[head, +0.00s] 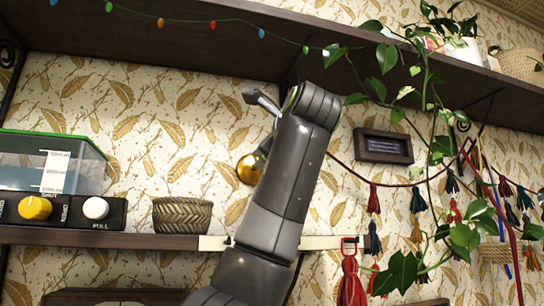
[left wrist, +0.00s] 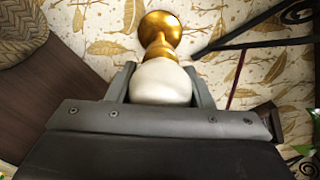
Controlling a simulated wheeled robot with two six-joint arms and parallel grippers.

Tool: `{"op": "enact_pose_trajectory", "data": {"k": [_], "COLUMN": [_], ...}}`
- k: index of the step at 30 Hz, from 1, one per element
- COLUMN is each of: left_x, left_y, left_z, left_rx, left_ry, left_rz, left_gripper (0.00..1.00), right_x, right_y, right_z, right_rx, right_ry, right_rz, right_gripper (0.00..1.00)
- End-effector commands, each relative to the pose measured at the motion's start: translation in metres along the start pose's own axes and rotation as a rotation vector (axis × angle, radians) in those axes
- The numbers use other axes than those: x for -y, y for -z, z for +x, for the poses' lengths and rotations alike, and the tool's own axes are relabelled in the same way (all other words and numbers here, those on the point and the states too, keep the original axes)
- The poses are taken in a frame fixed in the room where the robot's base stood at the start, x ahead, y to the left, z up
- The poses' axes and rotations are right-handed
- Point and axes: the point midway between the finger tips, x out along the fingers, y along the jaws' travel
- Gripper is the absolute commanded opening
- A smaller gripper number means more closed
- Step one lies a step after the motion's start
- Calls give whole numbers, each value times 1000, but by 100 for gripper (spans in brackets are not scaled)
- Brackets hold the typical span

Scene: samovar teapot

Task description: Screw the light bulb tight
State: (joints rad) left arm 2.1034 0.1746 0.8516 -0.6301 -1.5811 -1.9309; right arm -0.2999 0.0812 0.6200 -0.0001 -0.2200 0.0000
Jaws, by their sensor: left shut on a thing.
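The white light bulb (left wrist: 161,84) sits between the two grey fingers of my left gripper (left wrist: 160,78), which is shut on it. Its far end meets the gold neck of a wall lamp fitting (left wrist: 160,29), whose round base is against the wallpaper. How far the bulb is screwed in cannot be told. In the head view, the gold fitting (head: 250,169) shows just left of my left arm. The arm hides the bulb and most of the gripper there. My right gripper is not in view.
Below the fitting, a lower shelf (head: 140,240) holds a woven basket (head: 182,215) and a dark knob panel (head: 65,211). An upper shelf (head: 215,45) overhangs the arm. A small frame (head: 384,147), hanging vines (head: 426,120) and tassels (head: 373,200) are to the right.

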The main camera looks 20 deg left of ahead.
Motion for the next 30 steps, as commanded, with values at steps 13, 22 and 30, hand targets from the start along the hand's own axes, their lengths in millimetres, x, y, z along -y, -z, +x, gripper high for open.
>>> {"op": "enact_pose_trajectory", "data": {"k": [13,22,30], "left_x": [0,0,0], "left_y": [-1,-1,0], "left_z": [0,0,0], "left_rx": [1,1,1], "left_ry": [0,0,0], "left_rz": [83,83,82], "left_gripper": [24,24,68], "right_x": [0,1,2], "right_y": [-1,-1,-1], "right_z": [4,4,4], "right_rx": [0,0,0], "right_ry": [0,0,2], "right_rz": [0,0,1], "right_gripper": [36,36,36]}}
